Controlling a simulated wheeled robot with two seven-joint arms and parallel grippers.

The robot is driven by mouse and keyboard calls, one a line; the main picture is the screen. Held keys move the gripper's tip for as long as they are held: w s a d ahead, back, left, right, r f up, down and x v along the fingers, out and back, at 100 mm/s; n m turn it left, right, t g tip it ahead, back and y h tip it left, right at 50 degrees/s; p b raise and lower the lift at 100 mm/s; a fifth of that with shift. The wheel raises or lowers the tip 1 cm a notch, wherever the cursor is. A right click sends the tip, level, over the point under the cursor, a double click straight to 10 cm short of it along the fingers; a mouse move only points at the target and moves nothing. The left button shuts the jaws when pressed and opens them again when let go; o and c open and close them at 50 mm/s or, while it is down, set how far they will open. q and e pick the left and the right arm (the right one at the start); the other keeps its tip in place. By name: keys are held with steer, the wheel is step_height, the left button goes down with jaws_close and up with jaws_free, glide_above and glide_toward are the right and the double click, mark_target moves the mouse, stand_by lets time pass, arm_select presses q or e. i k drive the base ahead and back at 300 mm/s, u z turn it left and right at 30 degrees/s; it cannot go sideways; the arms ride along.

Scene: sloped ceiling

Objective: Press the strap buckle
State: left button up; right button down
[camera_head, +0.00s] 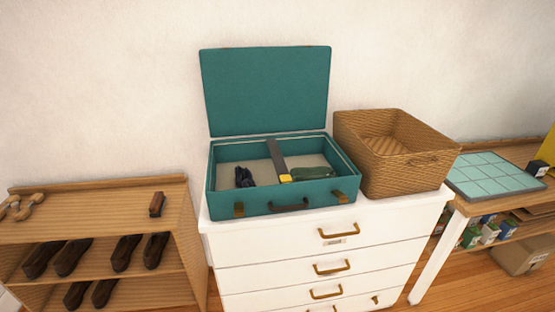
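An open teal suitcase (225,200) stands on a white chest of drawers, with its lid (265,90) raised against the wall. A dark strap (277,156) runs across the inside from the back edge toward the front. A yellow buckle (285,178) is at the strap's front end. A dark green item (312,172) lies to the right of the buckle and a black item (244,177) lies to the left of the strap. I cannot tell whether the buckle is fastened. Neither of my grippers is in view.
A wicker basket (420,178) stands right of the suitcase on the white chest (270,245). A wooden shoe rack (100,222) is on the left. A wooden table with a tiled board (492,175) is on the right. The air in front of the suitcase is clear.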

mark_target(283, 178)
steer(key=u, duration=0.05)
steer(key=k, duration=0.65)
steer(key=z, duration=0.5)
steer(key=i, duration=1.55)
steer(key=u, duration=0.8)
